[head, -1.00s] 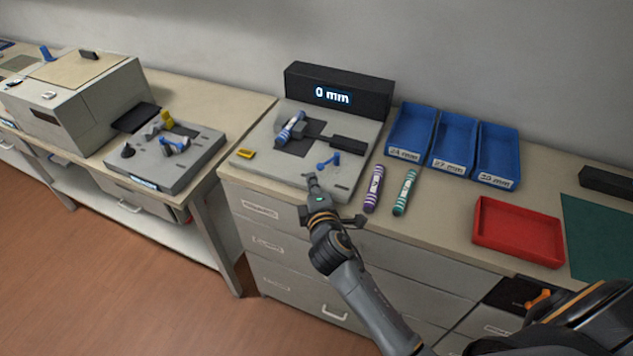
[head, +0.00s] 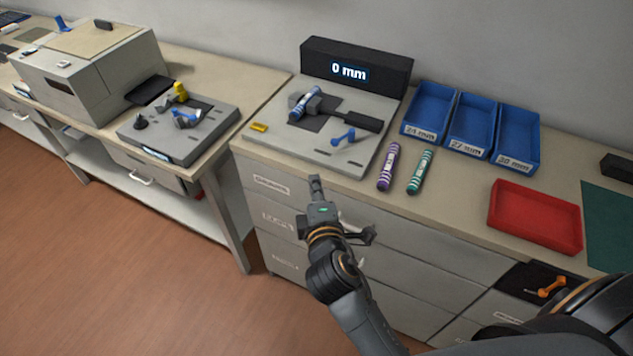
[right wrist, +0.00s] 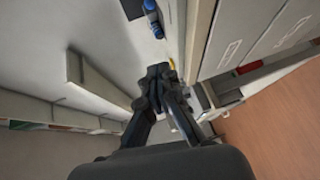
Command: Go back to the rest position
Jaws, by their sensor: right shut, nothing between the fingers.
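My right gripper (head: 316,188) is shut and empty in the head view. It is in front of the drawer cabinet, below the worktop's front edge and clear of the bench. The right wrist view shows its closed fingers (right wrist: 160,75) close up. The measuring device (head: 330,140) with a "0 mm" display (head: 349,73) stands on the worktop behind it. A blue-and-white striped toner cartridge (head: 304,104) lies on that device. A purple striped cartridge (head: 389,167) and a green striped one (head: 421,171) lie to its right. My left gripper does not show.
Blue labelled trays (head: 470,128) stand at the back right, with a red tray (head: 535,217) in front. A drawer cabinet (head: 395,247) is under the worktop. A grey machine (head: 90,75) and a fixture (head: 180,128) stand on the left table. The floor (head: 120,270) at left is clear.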

